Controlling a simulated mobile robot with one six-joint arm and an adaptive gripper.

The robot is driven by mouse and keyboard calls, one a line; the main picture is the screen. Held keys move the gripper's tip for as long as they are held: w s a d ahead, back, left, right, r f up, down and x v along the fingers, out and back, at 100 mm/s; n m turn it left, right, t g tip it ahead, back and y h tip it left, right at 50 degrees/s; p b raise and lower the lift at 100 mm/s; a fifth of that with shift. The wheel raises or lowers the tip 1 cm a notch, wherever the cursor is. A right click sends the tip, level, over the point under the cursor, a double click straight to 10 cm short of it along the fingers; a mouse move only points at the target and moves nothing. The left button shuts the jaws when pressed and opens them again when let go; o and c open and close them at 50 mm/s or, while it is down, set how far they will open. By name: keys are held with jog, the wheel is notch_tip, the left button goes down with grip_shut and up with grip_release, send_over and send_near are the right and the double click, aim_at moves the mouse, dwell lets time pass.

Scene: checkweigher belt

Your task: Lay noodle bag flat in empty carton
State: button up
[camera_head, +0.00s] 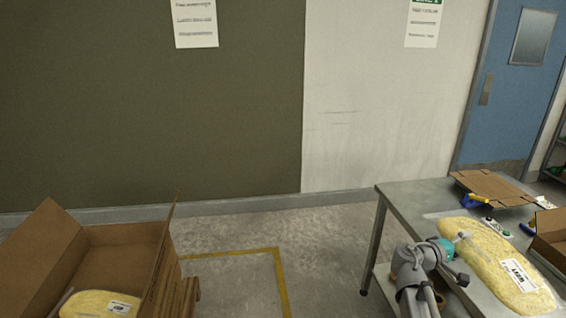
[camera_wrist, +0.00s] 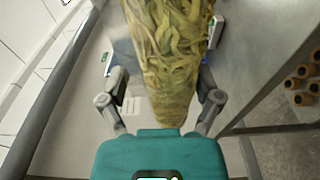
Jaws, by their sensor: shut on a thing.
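The noodle bag (camera_head: 490,258), clear with yellow noodles and a white label, is at the steel table on the right. My gripper (camera_head: 463,259), with a teal body, is shut on its near left side. In the wrist view the noodle bag (camera_wrist: 165,50) extends away between the two fingers of my gripper (camera_wrist: 162,88). I cannot tell whether it touches the table. An open brown carton (camera_head: 120,240) stands at the lower left. Another yellow bag (camera_head: 95,303) with a label lies inside it. The carton's near part is cut off by the frame.
Open floor with a yellow line (camera_head: 281,270) lies between carton and table.

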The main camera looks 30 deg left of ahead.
jog(key=shift+r+p, duration=1.7)
jog(key=shift+r, duration=0.6)
jog(key=shift+s, duration=0.1)
